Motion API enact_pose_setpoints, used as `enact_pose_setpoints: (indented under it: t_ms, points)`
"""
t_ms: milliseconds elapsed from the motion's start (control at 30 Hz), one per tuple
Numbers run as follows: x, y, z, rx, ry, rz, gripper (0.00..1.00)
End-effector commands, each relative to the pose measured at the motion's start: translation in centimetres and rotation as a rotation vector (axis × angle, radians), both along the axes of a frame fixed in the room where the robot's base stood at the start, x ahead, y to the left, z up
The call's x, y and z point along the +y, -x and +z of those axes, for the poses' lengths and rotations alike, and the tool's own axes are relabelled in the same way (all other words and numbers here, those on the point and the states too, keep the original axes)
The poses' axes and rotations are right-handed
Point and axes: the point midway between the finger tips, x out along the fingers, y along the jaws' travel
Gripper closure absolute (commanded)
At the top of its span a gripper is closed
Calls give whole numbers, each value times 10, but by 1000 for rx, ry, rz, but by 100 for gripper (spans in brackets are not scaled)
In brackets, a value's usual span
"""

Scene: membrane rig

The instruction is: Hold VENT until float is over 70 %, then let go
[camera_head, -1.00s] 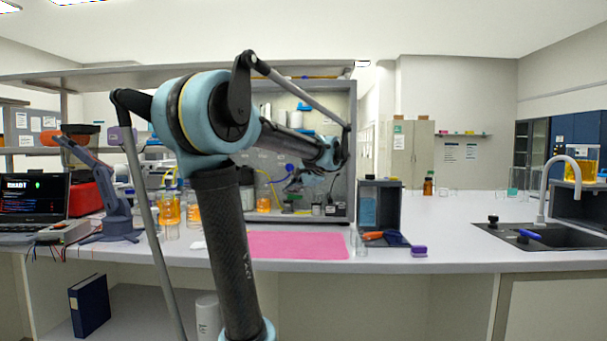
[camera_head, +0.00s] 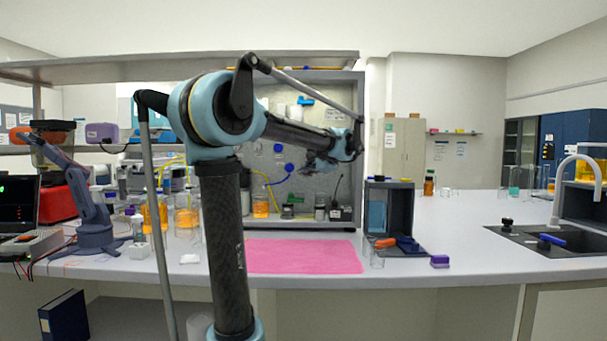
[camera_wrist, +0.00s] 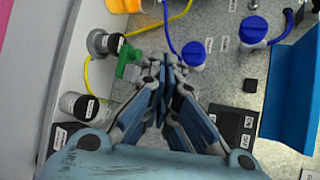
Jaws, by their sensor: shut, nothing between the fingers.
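My gripper (camera_wrist: 164,78) is shut and empty, in front of the grey rig panel (camera_wrist: 225,75). It also shows small in the head view (camera_head: 316,164), before the upright panel (camera_head: 268,165). In the wrist view, blue knobs (camera_wrist: 193,53) and (camera_wrist: 253,28) are on the panel beyond the fingers. A green valve handle (camera_wrist: 129,66) is left of the fingertips. A small black button or knob (camera_wrist: 250,85) and a dark display (camera_wrist: 232,122) are to the right. The labels are too small to read, so I cannot tell which control is VENT. No float reading is legible.
A blue bracket-like part (camera_wrist: 292,85) stands out at the right in the wrist view. Capped jars (camera_wrist: 78,106) and yellow tubing are at the left. A pink mat (camera_head: 303,257) lies clear on the bench before the rig. A dark open box (camera_head: 400,208) stands right.

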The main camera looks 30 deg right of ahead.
Motion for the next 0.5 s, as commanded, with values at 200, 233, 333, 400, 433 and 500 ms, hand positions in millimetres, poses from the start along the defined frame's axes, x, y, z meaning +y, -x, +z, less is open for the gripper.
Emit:
enact_pose_setpoints:
  t_ms: [200,233,333,400,433,500]
  points:
    - [-2,-2,0,0,0,-1,100]
    - [-3,-3,0,0,0,-1,100]
    - [-7,-9,0,0,0,-1,100]
    - [-11,-15,0,1,1,-2,100]
    - [-13,-18,0,0,2,-1,100]
    - [-17,-25,0,0,1,0,100]
